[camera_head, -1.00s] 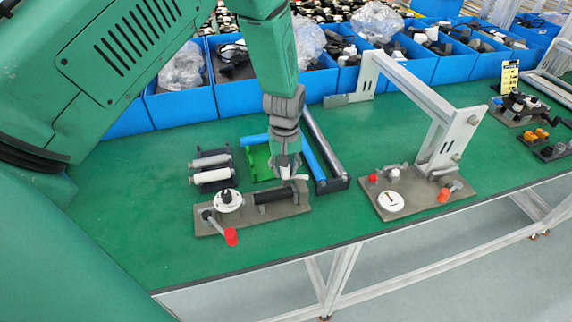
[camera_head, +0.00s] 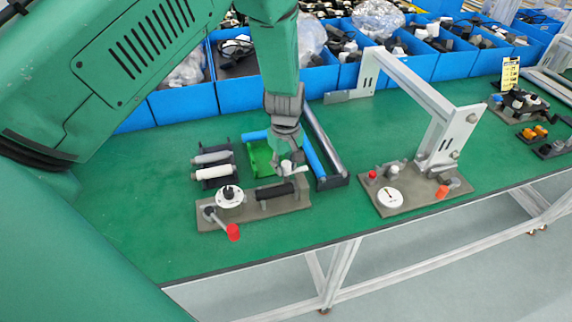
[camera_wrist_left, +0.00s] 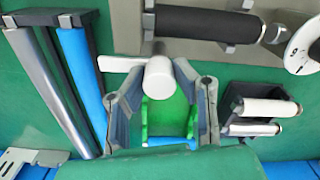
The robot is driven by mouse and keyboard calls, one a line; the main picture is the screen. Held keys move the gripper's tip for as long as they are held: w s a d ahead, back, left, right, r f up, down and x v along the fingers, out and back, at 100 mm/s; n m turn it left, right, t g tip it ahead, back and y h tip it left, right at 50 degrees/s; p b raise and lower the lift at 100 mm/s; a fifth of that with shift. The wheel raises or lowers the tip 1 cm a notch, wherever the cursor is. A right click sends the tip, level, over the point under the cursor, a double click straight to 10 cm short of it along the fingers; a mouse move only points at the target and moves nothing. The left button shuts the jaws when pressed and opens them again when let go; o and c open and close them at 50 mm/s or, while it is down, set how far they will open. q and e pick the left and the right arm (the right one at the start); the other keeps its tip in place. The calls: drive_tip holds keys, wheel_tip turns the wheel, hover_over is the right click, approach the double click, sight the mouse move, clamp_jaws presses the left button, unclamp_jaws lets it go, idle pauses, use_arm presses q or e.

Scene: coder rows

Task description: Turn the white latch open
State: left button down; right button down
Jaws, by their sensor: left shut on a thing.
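The white latch (camera_head: 295,171) is on the grey-brown plate (camera_head: 268,212), at the right end of a black roller (camera_head: 275,191). In the left wrist view the latch shows as a white round knob (camera_wrist_left: 158,80) with a flat white arm pointing left. My left gripper (camera_head: 289,166) points down at the latch from above. In the left wrist view its grey fingers (camera_wrist_left: 160,85) stand on both sides of the knob, shut on it. The fingers partly hide the latch in the head view. My right gripper is not in view.
The plate also carries a white dial (camera_head: 230,196) and a red-tipped crank (camera_head: 232,231). Behind are a green tray (camera_head: 258,160), a blue rod (camera_head: 313,157) and white rollers (camera_head: 214,172). A second plate with an upright frame (camera_head: 440,130) stands right. Blue bins (camera_head: 240,95) line the back.

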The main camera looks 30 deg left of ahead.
use_arm(q)
drive_tip(key=shift+s+d+f, duration=0.1)
drive_tip(key=c, duration=1.3)
unclamp_jaws()
drive_tip(key=shift+w+r, duration=0.2)
drive_tip(key=shift+r, duration=0.05)
wheel_tip(320, 180, up, 11)
drive_tip(key=shift+r, duration=0.2)
